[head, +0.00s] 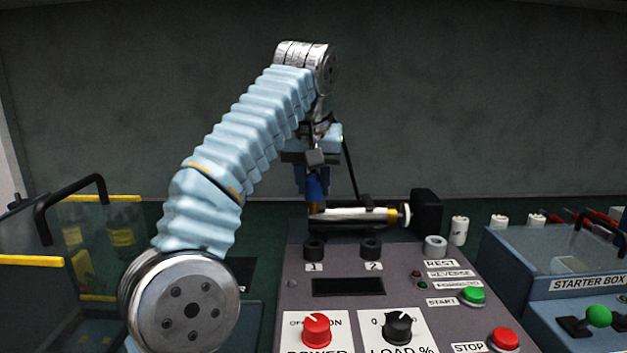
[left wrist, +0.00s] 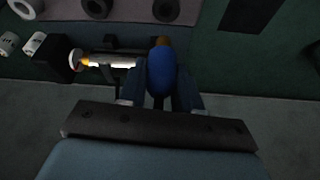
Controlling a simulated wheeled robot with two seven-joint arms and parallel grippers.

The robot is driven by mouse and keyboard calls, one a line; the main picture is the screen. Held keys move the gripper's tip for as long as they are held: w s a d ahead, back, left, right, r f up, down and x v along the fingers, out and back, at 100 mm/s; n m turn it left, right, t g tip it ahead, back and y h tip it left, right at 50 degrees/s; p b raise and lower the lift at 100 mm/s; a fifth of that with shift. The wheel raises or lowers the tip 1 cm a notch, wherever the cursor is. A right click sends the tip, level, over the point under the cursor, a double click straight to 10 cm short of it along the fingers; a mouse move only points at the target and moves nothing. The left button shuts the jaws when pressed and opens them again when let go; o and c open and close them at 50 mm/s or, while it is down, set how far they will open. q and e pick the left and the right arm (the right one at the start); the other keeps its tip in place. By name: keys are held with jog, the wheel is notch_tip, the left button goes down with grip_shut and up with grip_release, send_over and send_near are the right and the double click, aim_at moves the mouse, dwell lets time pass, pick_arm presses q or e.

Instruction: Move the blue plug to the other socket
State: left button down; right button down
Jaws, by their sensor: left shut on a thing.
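The blue plug (head: 315,188) is between the fingers of my left gripper (head: 314,178), which is shut on it. In the left wrist view the plug (left wrist: 162,76) shows its brownish end, with a finger of my left gripper (left wrist: 163,88) on each side. The plug is behind the console, apart from the sockets. Dark socket 1 (head: 313,248) and dark socket 2 (head: 371,248) look empty on the console top. The light REST socket (head: 435,245) is to their right. My right gripper is not in view.
A metal cylinder with a yellow band (head: 362,214) lies across the back of the console (head: 330,268), next to a black block (head: 426,212). The starter box (head: 575,285) stands at the right. A clear bin with yellow edges (head: 35,261) stands at the left.

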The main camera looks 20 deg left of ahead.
aim_at(313, 200)
pick_arm(q)
jog(key=shift+f+b, duration=2.15)
jog(key=shift+f, duration=0.55)
jog(key=shift+p, duration=0.6)
jog(key=shift+f+b, duration=1.4)
jog(key=shift+f, duration=0.4)
jog(key=c, duration=0.7)
grip_release()
